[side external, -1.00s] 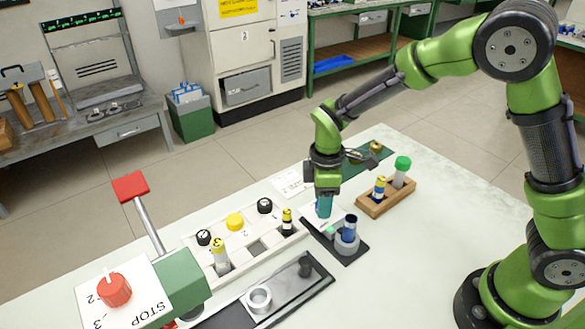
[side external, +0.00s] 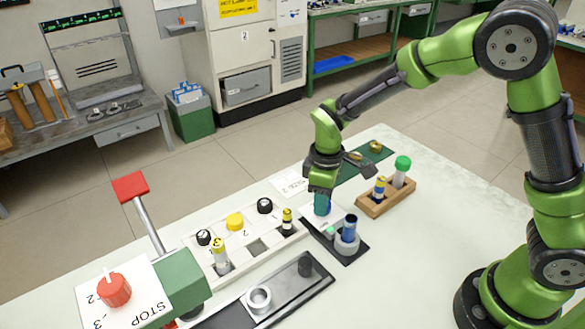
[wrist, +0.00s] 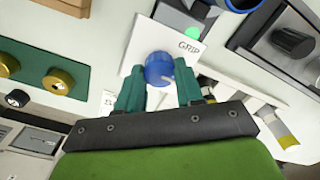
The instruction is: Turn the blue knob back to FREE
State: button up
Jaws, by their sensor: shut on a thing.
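The blue knob (wrist: 158,66) sits on a white plate (wrist: 128,68) between the teal fingers of my gripper (wrist: 160,88), which is shut on it. A pale mark on the knob points to the lower right in the wrist view. The word GRIP is printed on the plate to the right of the knob; I cannot see the word FREE. In the side view, my gripper (side external: 323,205) points down at the knob (side external: 328,208), which is mostly hidden behind the fingers.
A wooden rack (side external: 372,207) stands to the right. A white panel (side external: 205,250) with black and yellow knobs lies to the left. A green mat (side external: 350,175) lies behind.

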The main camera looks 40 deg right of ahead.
jog(key=m, duration=0.4)
jog(key=shift+m, duration=0.4)
jog(key=m, duration=0.4)
jog(key=shift+m, duration=0.3)
jog(key=m, duration=0.4)
jog(key=shift+d+m, duration=0.1)
jog(key=shift+m, duration=2)
jog(key=o, duration=1)
jog(key=shift+o, duration=0.2)
notch_tip(320, 180, up, 17)
